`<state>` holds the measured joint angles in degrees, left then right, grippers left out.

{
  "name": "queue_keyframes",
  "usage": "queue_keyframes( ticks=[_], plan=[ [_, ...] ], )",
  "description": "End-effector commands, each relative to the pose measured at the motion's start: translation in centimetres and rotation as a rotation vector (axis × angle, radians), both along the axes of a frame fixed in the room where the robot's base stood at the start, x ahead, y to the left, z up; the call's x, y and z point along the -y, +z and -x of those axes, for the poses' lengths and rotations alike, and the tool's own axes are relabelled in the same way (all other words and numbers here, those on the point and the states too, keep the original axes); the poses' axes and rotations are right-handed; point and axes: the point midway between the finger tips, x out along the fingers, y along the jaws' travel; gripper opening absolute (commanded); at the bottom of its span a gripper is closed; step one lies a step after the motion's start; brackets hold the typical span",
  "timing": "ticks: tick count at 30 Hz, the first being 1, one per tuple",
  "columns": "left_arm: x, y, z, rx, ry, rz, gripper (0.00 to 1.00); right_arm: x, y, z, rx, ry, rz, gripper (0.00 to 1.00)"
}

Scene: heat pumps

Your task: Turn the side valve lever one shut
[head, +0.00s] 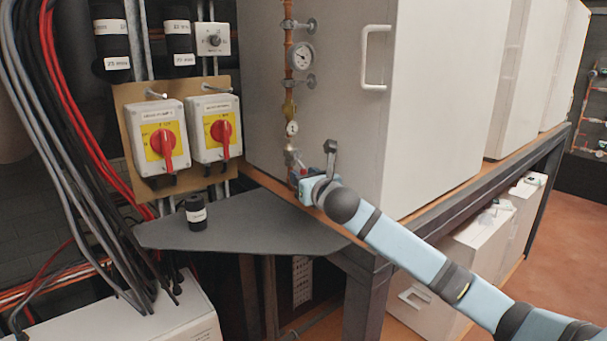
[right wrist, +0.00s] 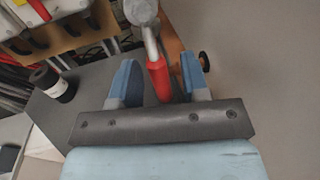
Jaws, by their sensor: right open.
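The side valve lever is a red handle (right wrist: 158,80) in the right wrist view, hanging from a grey metal valve body (right wrist: 141,12). My right gripper (right wrist: 158,84) is open, with one blue finger on each side of the red handle. In the head view my right gripper (head: 306,186) is at the lower end of the copper pipe (head: 289,70), against the side of the white cabinet. There it hides most of the lever. My left gripper is out of view.
Two isolator boxes with red switches (head: 162,142) (head: 221,131) are on a board to the left. A grey shelf (head: 250,225) below holds a small black cylinder (head: 196,213). The white cabinet (head: 440,100) stands close on the right. Cables hang at far left.

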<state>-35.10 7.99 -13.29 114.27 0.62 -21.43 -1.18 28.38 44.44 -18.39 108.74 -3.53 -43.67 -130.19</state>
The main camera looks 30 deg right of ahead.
Motion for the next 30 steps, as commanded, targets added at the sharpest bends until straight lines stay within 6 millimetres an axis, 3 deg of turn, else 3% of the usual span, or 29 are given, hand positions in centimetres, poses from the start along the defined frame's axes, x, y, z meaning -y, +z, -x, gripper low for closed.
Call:
queue_keyframes(
  ticks=[11,15,17,30],
  plan=[
    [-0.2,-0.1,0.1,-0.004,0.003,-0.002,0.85,0.0,0.0,-0.6,0.0,0.001,-0.001,0.42],
    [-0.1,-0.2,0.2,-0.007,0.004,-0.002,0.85,0.0,0.0,-0.6,0.0,0.001,-0.001,0.1],
    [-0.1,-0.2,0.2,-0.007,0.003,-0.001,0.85,0.0,0.0,-0.6,0.0,0.001,-0.001,0.0],
    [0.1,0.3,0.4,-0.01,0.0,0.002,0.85,0.6,0.1,0.7,-0.006,0.001,-0.045,0.0]
  ],
)
